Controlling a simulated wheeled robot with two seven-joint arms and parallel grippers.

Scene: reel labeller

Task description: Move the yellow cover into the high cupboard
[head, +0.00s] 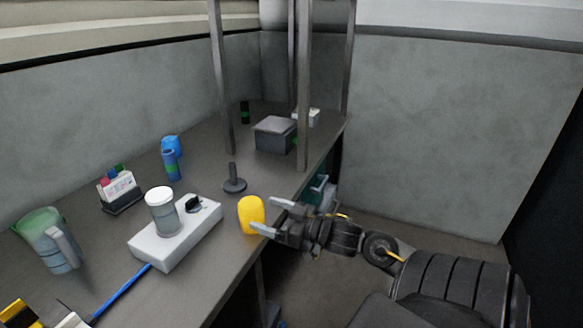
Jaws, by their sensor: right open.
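The yellow cover (251,215) stands on the grey desk near its front edge, right of the white box-shaped device. My right gripper (265,214) comes in from the right with its fingers apart. The fingertips are just at the right side of the cover; whether they touch it I cannot tell. The gripper holds nothing. My left gripper is not in view. I cannot make out a high cupboard; only upright posts (304,90) rise from the desk at the back.
A white device (176,240) carries a white-lidded jar (162,209). A dark stand (234,179) is behind the cover. A grey box (275,134), blue bottle (171,160), card holder (121,193) and jug (54,243) stand on the desk (205,300). Floor lies open at right.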

